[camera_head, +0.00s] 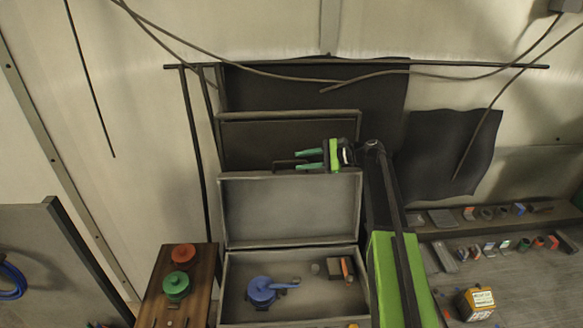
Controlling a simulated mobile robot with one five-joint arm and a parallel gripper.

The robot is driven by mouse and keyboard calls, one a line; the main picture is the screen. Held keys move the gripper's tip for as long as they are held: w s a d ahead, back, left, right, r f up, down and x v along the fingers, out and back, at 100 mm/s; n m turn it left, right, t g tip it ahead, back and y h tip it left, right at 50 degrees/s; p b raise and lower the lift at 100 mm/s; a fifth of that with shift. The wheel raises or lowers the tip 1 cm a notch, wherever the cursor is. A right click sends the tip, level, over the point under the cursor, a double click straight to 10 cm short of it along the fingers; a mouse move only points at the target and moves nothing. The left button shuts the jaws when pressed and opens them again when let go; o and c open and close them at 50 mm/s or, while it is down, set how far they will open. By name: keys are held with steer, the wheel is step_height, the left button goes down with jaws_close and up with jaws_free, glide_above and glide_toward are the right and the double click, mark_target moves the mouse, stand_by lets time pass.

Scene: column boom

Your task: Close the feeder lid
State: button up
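The feeder is a grey open box (237,294) at the lower middle. The feeder lid (290,212) is a grey panel raised upright at its back edge. A thin dark bar, which looks like a handle (276,163), shows just above the lid's top edge. My gripper (308,159) points left, level with this bar, above the right part of the lid's top edge. Its two green fingers are apart, one above the other. The bar's right end runs towards the gap between them. I cannot tell whether they touch it.
Inside the box are a blue part (262,291) with an arm, a small grey cylinder and an orange-and-brown block (344,268). A wooden stand (182,285) with red and green knobs is at left. Shelves of small parts (500,245) and a yellow box (475,302) are at right.

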mark_target(292, 162)
steer(key=x, duration=0.4)
steer(key=shift+w+a+b, duration=0.1)
steer(key=shift+a+b, duration=0.2)
steer(key=shift+b, duration=0.1)
jaws_close()
stand_by(1.1)
